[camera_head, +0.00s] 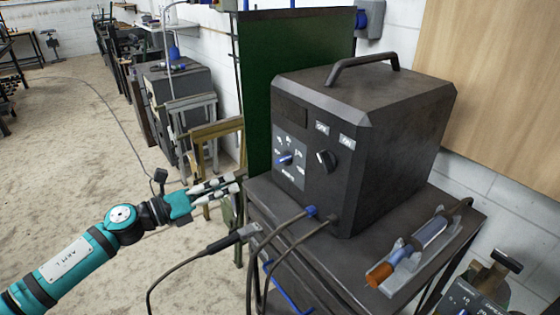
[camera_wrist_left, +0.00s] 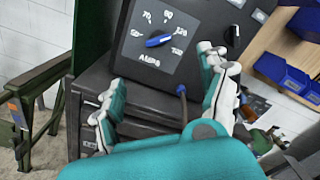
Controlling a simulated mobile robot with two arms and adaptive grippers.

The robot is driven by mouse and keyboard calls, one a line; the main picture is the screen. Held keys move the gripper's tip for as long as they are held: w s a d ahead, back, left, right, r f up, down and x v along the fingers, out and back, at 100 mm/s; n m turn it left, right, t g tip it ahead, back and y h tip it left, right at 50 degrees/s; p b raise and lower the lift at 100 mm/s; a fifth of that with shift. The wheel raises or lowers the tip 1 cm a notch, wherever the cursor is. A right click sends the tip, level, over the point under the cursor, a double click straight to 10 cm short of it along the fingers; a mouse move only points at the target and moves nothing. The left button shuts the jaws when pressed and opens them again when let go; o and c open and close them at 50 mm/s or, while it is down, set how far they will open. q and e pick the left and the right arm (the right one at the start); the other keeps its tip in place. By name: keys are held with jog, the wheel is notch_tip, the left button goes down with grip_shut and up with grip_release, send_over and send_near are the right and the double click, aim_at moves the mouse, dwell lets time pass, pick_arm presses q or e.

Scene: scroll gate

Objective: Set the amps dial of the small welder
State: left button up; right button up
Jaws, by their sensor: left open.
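The small welder (camera_head: 365,140) is a dark box with a top handle, standing on a dark cart. Its amps dial (camera_head: 286,159) has a blue pointer knob on a grey scale plate, on the left of the front face. In the left wrist view the amps dial (camera_wrist_left: 160,40) lies ahead, with its blue bar nearly level and tilted slightly up to the right. My left gripper (camera_head: 232,184) is open and empty, to the left of the welder and apart from the dial. In the left wrist view its fingers (camera_wrist_left: 163,90) spread below and beside the dial. My right gripper is not in view.
A black on/off knob (camera_head: 326,160) sits right of the dial. Cables (camera_head: 290,222) plug in below it and hang in front of the cart (camera_head: 460,215). A green panel (camera_head: 290,60) stands behind; open floor lies left.

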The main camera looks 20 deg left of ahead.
aim_at(280, 162)
pick_arm(q)
jog(key=p+x, duration=0.5)
jog(key=x, duration=1)
jog(key=shift+w+d, duration=0.15)
jog(key=shift+w, duration=0.15)
jog(key=shift+w+d+f, duration=0.1)
jog(key=shift+w+d, duration=0.2)
jog(key=shift+w, duration=0.05)
jog(key=c, duration=1.2)
